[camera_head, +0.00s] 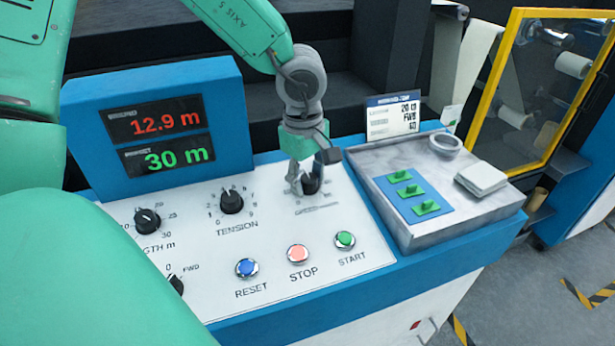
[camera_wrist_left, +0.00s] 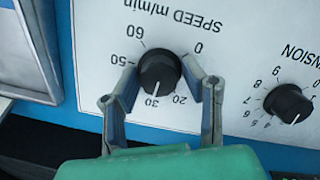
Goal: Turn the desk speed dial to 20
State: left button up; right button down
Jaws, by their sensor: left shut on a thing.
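The black speed dial (camera_head: 312,184) sits on the white panel under my left gripper (camera_head: 303,186), partly hidden by its fingers. In the left wrist view the speed dial (camera_wrist_left: 160,72) lies between the two fingers of the left gripper (camera_wrist_left: 170,88), which is shut on it. That view is upside down; the dial's white mark points at or close to 30, with 20 beside it. The printed scale around it runs from 0 to 60. My right gripper is not in view.
The tension dial (camera_head: 231,201) stands left of the speed dial. Reset (camera_head: 247,267), stop (camera_head: 298,254) and start (camera_head: 344,239) buttons lie in front. A display (camera_head: 160,140) reads 12.9 m and 30 m. A grey tray (camera_head: 400,235) and a card (camera_head: 392,115) are to the right.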

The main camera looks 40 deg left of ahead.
pick_arm(q)
jog(key=shift+w+d+r, duration=0.15)
jog(key=shift+r, duration=0.05)
dwell(0.6)
jog(key=shift+r+n+p, duration=0.1)
jog(key=shift+n+p, duration=0.75)
jog(key=shift+n, duration=0.05)
jog(key=shift+n+t+p, duration=0.4)
jog(key=shift+n+p, duration=0.2)
jog(key=shift+n, duration=1.7)
jog(key=shift+n+t, duration=0.4)
jog(key=shift+n, duration=0.8)
jog(key=shift+w, duration=0.1)
jog(key=o, duration=0.8)
jog(key=shift+c, duration=0.2)
jog(key=shift+o, duration=0.9)
jog(key=shift+d, duration=0.15)
